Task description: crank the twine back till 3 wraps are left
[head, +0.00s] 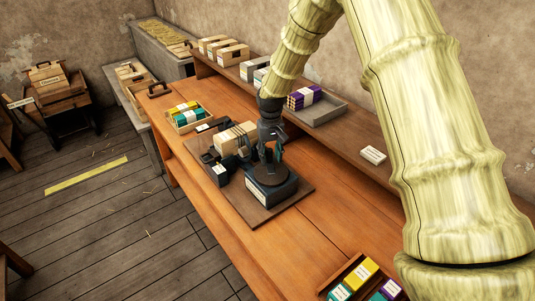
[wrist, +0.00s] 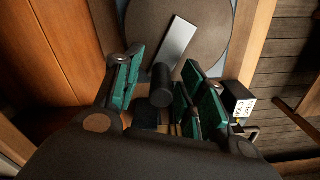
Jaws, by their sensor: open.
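The press stands on a dark board (head: 290,197) on the orange bench. It carries a pale wrapped block (head: 234,139) with darker bands across it; the wraps of twine are too small to count. In front is a round dark disc (head: 272,174) on a dark box. In the wrist view the disc (wrist: 215,55) bears a pale metal crank arm (wrist: 178,42) and a dark upright knob (wrist: 161,86). My gripper (wrist: 163,88) is open, with its green-padded fingers on either side of the knob and gaps showing. In the head view my gripper (head: 270,150) is over the disc.
A small labelled dark box (wrist: 238,100) stands beside the right fingers. A tray of coloured packets (head: 189,116) lies behind the press, and another box of packets (head: 362,280) at the front. A raised shelf (head: 345,130) runs along the right.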

